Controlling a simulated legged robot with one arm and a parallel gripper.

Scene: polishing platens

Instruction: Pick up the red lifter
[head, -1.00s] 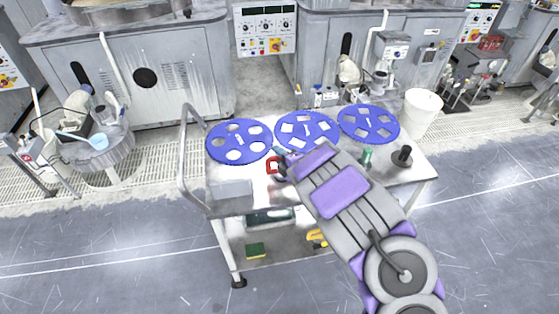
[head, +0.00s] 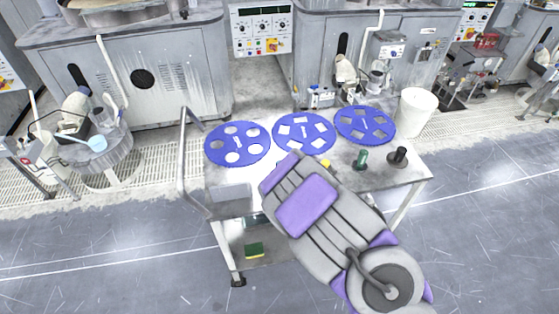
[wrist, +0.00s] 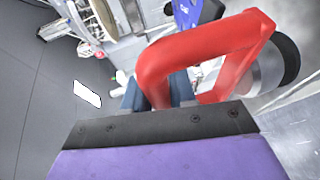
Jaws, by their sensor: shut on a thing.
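The red lifter (wrist: 210,42) fills the upper middle of the wrist view, its looped handle close to the camera. A dark round pad with a grey part (wrist: 275,65) shows at the handle's right side. My gripper (wrist: 158,92) is shut on the red handle; its blue-grey fingers are partly hidden behind it. In the head view my arm hides the fingers and the red lifter, over the front middle of the cart top (head: 222,178). I cannot tell how high the lifter is above the cart.
Three blue perforated discs (head: 238,144), (head: 304,134), (head: 364,124) lie along the cart's back. A green tool (head: 361,159) and a black tool (head: 398,156) stand to the right of my arm. A white bucket (head: 414,112) is behind. A handrail (head: 183,160) rises at the left.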

